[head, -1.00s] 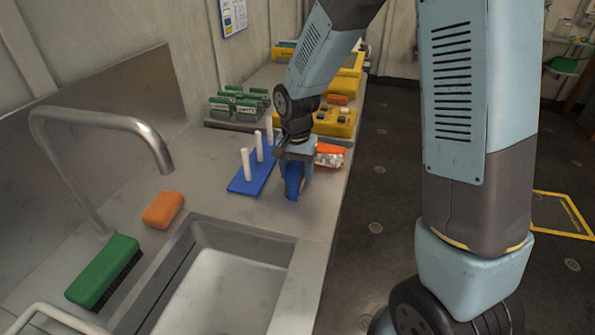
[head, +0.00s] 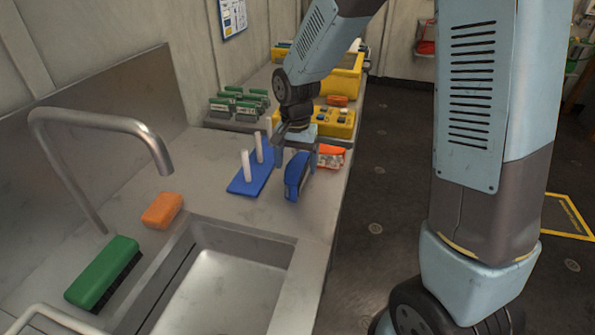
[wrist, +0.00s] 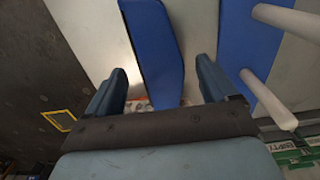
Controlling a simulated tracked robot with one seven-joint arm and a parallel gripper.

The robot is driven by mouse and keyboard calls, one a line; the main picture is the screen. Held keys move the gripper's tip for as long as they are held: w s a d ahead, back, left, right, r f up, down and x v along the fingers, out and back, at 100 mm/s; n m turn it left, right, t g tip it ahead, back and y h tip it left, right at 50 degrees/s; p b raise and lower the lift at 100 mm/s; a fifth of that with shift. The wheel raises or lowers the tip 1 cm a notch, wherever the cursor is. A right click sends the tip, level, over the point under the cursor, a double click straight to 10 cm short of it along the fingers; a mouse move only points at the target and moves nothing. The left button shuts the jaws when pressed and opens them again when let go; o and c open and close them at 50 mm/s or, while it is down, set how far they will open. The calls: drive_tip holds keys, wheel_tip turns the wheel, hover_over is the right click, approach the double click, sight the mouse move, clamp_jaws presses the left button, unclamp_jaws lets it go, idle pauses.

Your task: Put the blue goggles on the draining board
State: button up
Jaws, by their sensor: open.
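The blue goggles (head: 296,177) stand on the metal counter beside the blue board with upright white pegs (head: 246,180), apart from it. My gripper (head: 296,163) is open just above and around the goggles, its fingers pointing down. In the wrist view the blue goggles (wrist: 152,50) lie between the two spread fingers of my gripper (wrist: 165,85), with a gap on each side. The pegged board (wrist: 246,45) is to the right there. I cannot tell a separate draining board from the metal worktop (head: 215,160) around the sink.
A sink (head: 228,285), orange sponge (head: 162,210), green brush (head: 103,272) and tap (head: 100,122) are nearer. The counter's right edge is close.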

sight(296, 166)
wheel_tip(296, 166, up, 8)
drive_tip(key=s+d+r+n+t, duration=0.2)
drive_tip(key=s+d+r, duration=0.5)
drive_tip(key=s+d, duration=0.2)
drive_tip(key=s+d+r+n+t, duration=0.2)
drive_tip(key=s+d+r, duration=0.4)
drive_tip(key=s+d, duration=0.4)
drive_tip(key=shift+s+r+t, duration=0.15)
drive_tip(key=shift+r+t, duration=0.25)
drive_tip(key=shift+t, duration=0.4)
